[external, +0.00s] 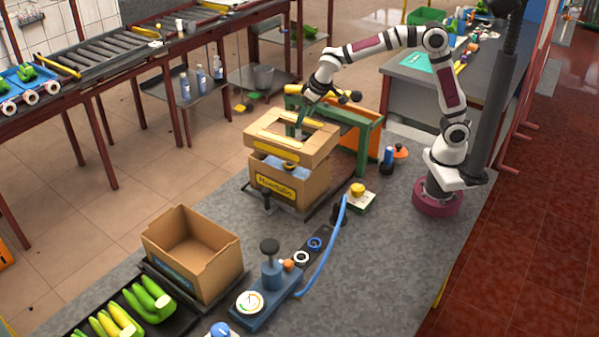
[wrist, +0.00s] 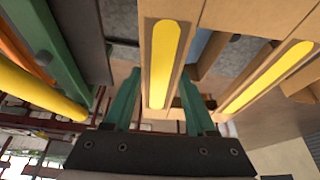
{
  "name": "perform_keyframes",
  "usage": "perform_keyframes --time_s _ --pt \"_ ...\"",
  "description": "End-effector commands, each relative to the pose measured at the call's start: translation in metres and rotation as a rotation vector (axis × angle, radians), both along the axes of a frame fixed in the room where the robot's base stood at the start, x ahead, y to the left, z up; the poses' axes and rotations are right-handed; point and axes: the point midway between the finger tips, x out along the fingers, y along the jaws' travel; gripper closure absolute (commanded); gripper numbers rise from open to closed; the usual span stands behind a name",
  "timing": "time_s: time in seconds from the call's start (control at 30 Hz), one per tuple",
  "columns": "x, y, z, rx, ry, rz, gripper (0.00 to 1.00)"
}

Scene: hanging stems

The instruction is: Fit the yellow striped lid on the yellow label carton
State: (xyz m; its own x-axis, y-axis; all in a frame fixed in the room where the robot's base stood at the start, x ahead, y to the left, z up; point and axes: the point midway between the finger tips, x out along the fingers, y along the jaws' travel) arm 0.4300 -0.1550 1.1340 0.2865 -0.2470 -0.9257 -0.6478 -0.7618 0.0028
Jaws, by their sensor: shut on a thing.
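The yellow striped lid (external: 318,149) is a cardboard frame with an open middle. It is over the yellow label carton (external: 312,187), with a gap showing between them at the front. The carton stands on the grey bench, its yellow label facing front. My gripper (external: 301,122) is at the lid's far side, shut on its bar. In the wrist view, the green fingers of my gripper (wrist: 159,82) lie on either side of a yellow-striped bar of the lid (wrist: 162,50). I cannot tell whether the lid touches the carton at the back.
A green frame (external: 371,135) with a yellow roller stands close behind the carton. An open empty carton (external: 207,257) is at front left, beside a tray of bananas (external: 75,330).

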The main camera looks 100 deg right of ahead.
Motion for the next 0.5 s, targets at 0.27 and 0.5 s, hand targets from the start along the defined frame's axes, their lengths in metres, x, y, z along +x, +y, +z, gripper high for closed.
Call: perform_keyframes --time_s 0.27,0.5 --pt "0.001 -0.02 -0.024 0.0 -0.006 -0.083 0.84" --pt "0.001 -0.019 -0.057 0.0 -0.003 -0.08 0.84"
